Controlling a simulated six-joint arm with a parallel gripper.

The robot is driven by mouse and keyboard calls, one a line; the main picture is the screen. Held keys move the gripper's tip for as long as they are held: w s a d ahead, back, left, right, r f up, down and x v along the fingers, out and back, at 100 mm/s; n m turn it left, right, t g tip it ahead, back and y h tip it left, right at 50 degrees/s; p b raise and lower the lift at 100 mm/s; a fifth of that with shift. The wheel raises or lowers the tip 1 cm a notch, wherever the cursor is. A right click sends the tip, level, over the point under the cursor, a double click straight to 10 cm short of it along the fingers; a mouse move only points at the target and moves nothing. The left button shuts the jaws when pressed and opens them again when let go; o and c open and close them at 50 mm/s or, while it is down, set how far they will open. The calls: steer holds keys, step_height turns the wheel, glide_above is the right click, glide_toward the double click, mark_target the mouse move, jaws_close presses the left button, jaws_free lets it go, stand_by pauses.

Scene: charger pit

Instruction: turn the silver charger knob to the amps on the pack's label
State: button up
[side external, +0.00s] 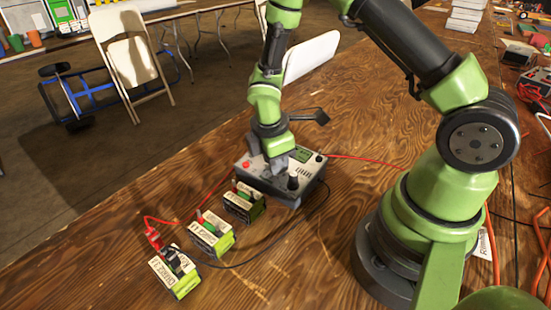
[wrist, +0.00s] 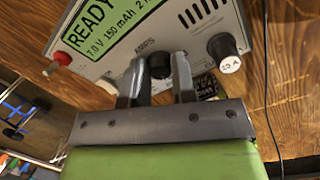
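The grey charger (side external: 280,178) sits on the wooden table; its green display in the wrist view (wrist: 125,35) reads READY and 7.0 V, partly cut off. My gripper (wrist: 158,72) points down at the charger face, its fingers on either side of a dark-looking knob (wrist: 160,65) below the AMPS lettering. I cannot tell whether the fingers press on it. In the side view my gripper (side external: 277,165) hides this knob. The front battery pack (side external: 174,272) has a white label starting CHARGE; its number is too small to read surely. Red and black leads reach it.
Two more labelled packs, the middle one (side external: 211,236) and the rear one (side external: 244,205), stand beside the charger. A black knob with a pale marked end (wrist: 225,50) is right of my fingers. A red button (wrist: 56,63) is at the left. Bare table lies in front.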

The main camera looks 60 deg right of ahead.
steer(key=o, duration=0.3)
steer(key=shift+o, duration=0.2)
steer(key=shift+r, duration=0.15)
step_height(320, 180, up, 10)
steer(key=a, duration=0.1)
steer(key=shift+a+f, duration=0.2)
steer(key=shift+a, duration=0.2)
step_height(320, 180, up, 12)
steer(key=m+t+y, duration=0.2)
steer(key=m+t, duration=0.1)
steer(key=m, duration=0.5)
glide_above(270, 176)
steer(key=s+a, duration=0.2)
steer(key=s, duration=0.4)
steer(key=s+a+r+m+t+y, duration=0.2)
steer(key=s+r+m+t, duration=0.2)
steer(key=s+m, duration=0.4)
steer(key=shift+s+r, duration=0.25)
steer(key=shift+s, duration=0.05)
